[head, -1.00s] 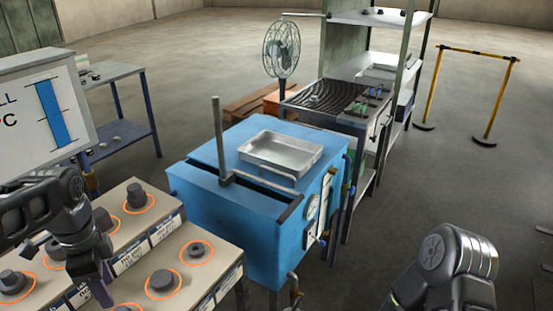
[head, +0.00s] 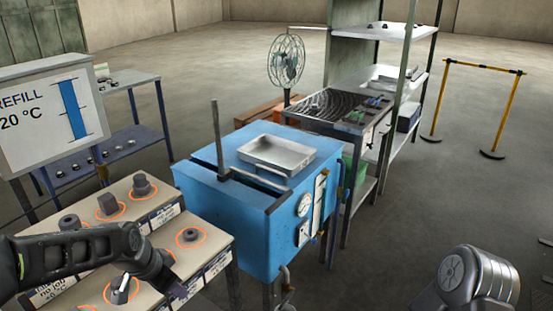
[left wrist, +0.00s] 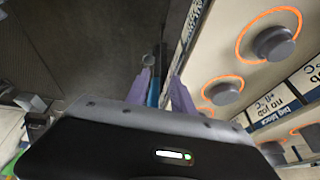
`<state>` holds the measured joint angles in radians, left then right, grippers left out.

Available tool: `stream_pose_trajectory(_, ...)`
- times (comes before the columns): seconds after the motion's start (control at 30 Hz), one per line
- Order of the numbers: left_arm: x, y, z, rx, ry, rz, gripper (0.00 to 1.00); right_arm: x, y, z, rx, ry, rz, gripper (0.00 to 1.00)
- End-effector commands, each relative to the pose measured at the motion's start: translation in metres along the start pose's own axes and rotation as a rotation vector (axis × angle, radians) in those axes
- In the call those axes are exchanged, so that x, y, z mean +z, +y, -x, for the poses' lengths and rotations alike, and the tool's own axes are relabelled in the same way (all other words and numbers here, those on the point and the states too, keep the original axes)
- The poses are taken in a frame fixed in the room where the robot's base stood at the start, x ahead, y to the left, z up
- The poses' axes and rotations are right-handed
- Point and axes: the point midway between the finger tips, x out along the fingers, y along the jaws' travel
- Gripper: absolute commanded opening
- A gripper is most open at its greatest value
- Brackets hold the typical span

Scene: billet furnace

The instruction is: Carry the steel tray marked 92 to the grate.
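A shallow steel tray (head: 276,154) sits on top of the blue tank (head: 225,215); no number is legible on it. Another steel tray-like piece (head: 392,80) lies on a shelf of the rack at the back; its marking is too small to read. The dark grate (head: 325,107) is on the metal table behind the tank. My left gripper (head: 172,289) is low over the front block bench, left of the tank and well apart from both trays. In the left wrist view its two purple fingers (left wrist: 162,92) stand apart with nothing between them. My right gripper is out of frame; only its arm shows.
The bench (head: 205,248) holds several dark blocks in orange rings. A sign panel (head: 40,125) and a blue side table (head: 130,140) stand at left. A fan (head: 287,62) stands beyond the tank. A yellow barrier (head: 485,70) stands at right; open floor lies before it.

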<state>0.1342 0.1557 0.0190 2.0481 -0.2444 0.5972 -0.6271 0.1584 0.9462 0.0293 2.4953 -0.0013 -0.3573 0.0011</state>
Motion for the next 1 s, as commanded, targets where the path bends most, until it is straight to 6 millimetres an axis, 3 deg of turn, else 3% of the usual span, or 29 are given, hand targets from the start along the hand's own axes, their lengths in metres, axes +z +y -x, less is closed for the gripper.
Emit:
stream_pose_trajectory(0.13, -0.001, 0.038, -0.065, 0.043, 0.065, 0.217, 0.29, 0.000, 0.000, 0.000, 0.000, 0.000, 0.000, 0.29)
stream_pose_trajectory(0.2, 0.009, 0.070, -0.105, 0.080, 0.081, 0.357, 0.29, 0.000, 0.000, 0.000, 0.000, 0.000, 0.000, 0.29)
stream_pose_trajectory(0.3, 0.048, 0.137, -0.164, 0.146, 0.049, 0.583, 0.29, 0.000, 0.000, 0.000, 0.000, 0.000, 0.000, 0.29)
stream_pose_trajectory(0.4, 0.098, 0.201, -0.198, 0.194, -0.032, 0.739, 0.29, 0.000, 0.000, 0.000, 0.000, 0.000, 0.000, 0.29)
stream_pose_trajectory(0.5, 0.139, 0.250, -0.212, 0.228, -0.120, 0.811, 0.29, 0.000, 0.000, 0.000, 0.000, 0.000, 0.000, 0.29)
stream_pose_trajectory(0.63, 0.171, 0.285, -0.216, 0.258, -0.198, 0.833, 0.29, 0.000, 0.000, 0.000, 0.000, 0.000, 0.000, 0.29)
stream_pose_trajectory(0.73, 0.179, 0.294, -0.216, 0.266, -0.220, 0.836, 0.29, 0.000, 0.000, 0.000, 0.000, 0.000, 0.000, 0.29)
stream_pose_trajectory(1.0, 0.178, 0.293, -0.216, 0.266, -0.220, 0.834, 0.29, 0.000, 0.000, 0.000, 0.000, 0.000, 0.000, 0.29)
